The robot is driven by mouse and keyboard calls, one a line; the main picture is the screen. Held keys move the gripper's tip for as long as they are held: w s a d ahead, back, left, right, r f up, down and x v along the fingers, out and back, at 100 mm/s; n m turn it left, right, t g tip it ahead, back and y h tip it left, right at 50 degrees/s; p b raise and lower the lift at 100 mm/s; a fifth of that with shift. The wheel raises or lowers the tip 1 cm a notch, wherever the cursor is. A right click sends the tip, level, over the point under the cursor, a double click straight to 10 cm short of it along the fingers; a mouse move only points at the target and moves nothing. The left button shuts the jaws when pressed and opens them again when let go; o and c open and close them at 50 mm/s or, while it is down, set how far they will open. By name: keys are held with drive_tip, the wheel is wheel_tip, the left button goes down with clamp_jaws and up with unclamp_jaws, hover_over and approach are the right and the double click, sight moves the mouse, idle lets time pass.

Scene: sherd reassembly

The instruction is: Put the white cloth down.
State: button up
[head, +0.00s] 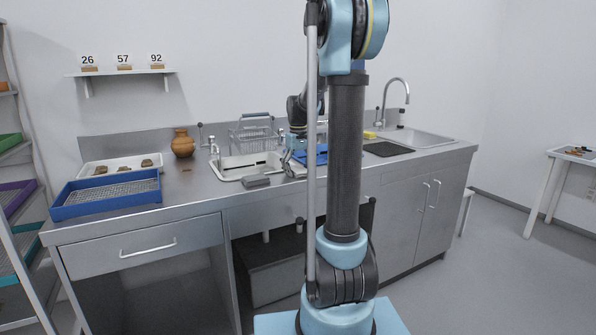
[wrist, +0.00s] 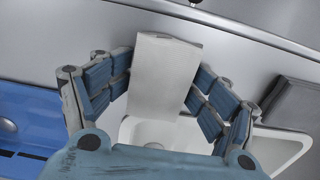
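The white cloth (wrist: 163,75) is a folded, block-like piece between the fingers of my gripper (wrist: 166,80) in the wrist view. The blue-padded fingers press on its left and right sides. The cloth appears held above the counter edge and the white basin (wrist: 160,135). In the head view my gripper (head: 292,150) is over the counter just right of the basin, partly hidden by my arm. I cannot make out the cloth clearly there.
A grey folded block (head: 256,181) lies on the counter in front of the basin. A blue tray (head: 320,150) is right of the basin, partly behind my arm. A wire rack (head: 252,130) stands behind the basin.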

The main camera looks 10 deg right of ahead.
sight(298, 169)
drive_tip(key=shift+s+r, duration=0.1)
drive_tip(key=shift+r, duration=0.05)
drive_tip(key=shift+r, duration=0.1)
wheel_tip(298, 169, up, 13)
drive_tip(key=s+f+m+t, duration=0.1)
drive_tip(key=s+f, duration=0.3)
drive_tip(key=s, duration=0.5)
drive_tip(key=s+f+m, duration=0.1)
drive_tip(key=s+f, duration=0.3)
drive_tip(key=s, duration=0.5)
drive_tip(key=s+f+m+t, duration=0.1)
drive_tip(key=s+f, duration=1.5)
drive_tip(key=shift+s, duration=0.3)
drive_tip(key=shift+w+f, duration=0.15)
drive_tip(key=shift+w, duration=0.3)
